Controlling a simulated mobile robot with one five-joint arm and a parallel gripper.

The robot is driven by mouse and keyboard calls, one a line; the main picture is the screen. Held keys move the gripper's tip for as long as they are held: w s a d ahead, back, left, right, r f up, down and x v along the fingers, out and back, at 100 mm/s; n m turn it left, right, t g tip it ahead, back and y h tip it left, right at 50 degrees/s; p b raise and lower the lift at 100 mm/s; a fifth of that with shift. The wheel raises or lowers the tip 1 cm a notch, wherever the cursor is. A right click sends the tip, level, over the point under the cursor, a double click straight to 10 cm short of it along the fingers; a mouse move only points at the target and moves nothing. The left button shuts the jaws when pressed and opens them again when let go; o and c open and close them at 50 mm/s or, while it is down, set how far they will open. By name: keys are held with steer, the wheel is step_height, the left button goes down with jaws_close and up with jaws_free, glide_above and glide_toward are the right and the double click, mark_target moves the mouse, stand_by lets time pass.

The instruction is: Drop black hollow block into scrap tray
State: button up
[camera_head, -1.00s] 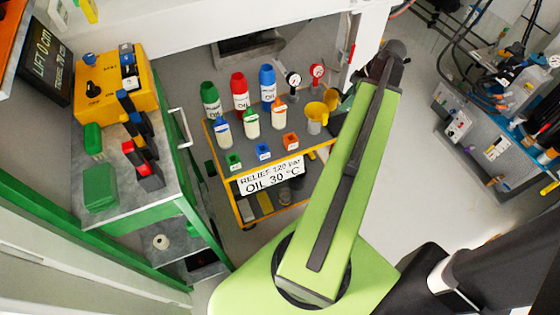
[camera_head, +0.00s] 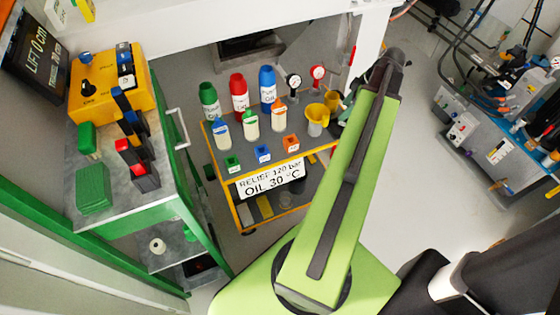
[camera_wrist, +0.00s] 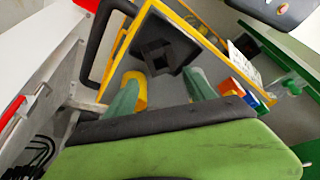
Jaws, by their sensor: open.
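A black hollow block (camera_wrist: 180,55) shows in the wrist view, just beyond my fingertips, over the grey top of the yellow-edged cart (camera_wrist: 118,73). My gripper (camera_wrist: 162,78) is open, with one green finger to each side of the space in front of the block. The fingers do not appear to hold it; whether they touch it I cannot tell. The dark area around the block makes its support unclear, and I cannot make out the scrap tray for certain.
The cart (camera_head: 220,183) carries oil bottles (camera_head: 239,96), gauges, yellow funnels (camera_head: 316,117) and small coloured blocks (camera_head: 263,153). A green bench (camera_head: 115,205) with a yellow control box (camera_head: 104,90) stands left. A pump rig (camera_head: 490,145) with hoses stands right. Floor between cart and rig is clear.

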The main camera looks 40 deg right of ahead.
steer(key=p+v, duration=1.5)
steer(key=v, duration=0.2)
steer(key=shift+r+p, duration=0.15)
steer(key=shift+p, duration=0.2)
steer(key=shift+s, duration=0.2)
